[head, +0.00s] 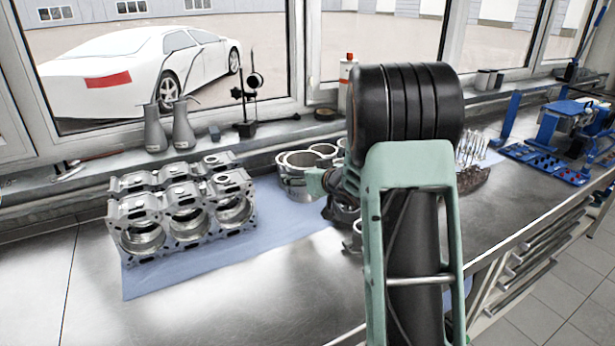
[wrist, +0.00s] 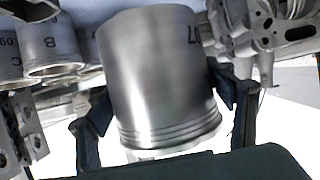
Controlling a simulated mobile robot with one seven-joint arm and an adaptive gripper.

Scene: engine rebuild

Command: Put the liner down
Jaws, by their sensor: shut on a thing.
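The liner (wrist: 160,75) is a large silver cylinder with grooves around its lower end and dark printed characters at its upper right. It fills the middle of the wrist view. My gripper (wrist: 163,105) is shut on it, one dark finger on each side. In the head view, my arm hides most of the gripper. Silver cylinders (head: 298,178) show just left of it over the blue mat, but I cannot tell there which one is held. Whether the held liner touches the surface below is hidden.
A silver engine block (head: 180,215) stands on the blue mat (head: 285,232) to the left. Smaller lettered cylinders (wrist: 52,60) are left of the liner in the wrist view. Metal parts (wrist: 255,25) lie close at its upper right. The bench front (head: 240,305) is clear.

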